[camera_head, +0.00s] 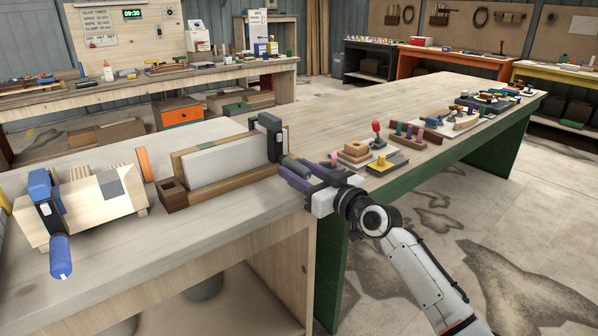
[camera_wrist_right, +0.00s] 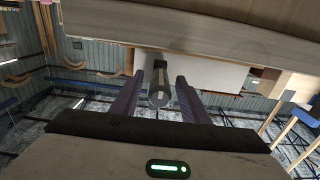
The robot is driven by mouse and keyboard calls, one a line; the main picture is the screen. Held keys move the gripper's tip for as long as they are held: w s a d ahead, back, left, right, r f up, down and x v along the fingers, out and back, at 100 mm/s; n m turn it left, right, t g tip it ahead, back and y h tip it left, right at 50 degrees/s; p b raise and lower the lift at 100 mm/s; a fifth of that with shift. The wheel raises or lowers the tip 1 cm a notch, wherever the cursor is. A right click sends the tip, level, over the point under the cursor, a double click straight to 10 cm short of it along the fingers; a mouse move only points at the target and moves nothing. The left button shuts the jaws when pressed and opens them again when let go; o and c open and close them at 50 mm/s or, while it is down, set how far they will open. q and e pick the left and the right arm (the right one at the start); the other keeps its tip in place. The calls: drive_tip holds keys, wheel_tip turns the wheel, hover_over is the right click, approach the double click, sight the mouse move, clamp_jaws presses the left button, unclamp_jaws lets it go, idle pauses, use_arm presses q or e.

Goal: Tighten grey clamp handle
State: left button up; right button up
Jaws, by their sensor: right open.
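A black clamp (camera_head: 270,138) stands at the right end of a white board (camera_head: 222,160) held between brown wooden strips on the near bench. Its grey handle (camera_head: 297,167) points toward the front right. In the right wrist view the grey handle (camera_wrist_right: 160,92) shows end-on between my two purple fingers. My right gripper (camera_head: 293,174) is open, with one finger on each side of the handle; I cannot tell if either touches it. In the wrist view the gripper (camera_wrist_right: 155,86) shows a gap on both sides of the handle. My left gripper is not in view.
A blue clamp (camera_head: 43,192) with a blue handle (camera_head: 61,257) holds pale wooden pieces (camera_head: 95,205) at the left. Several small items, including a red-knobbed one (camera_head: 376,132), stand on the green-sided bench.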

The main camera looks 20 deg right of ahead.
clamp_jaws()
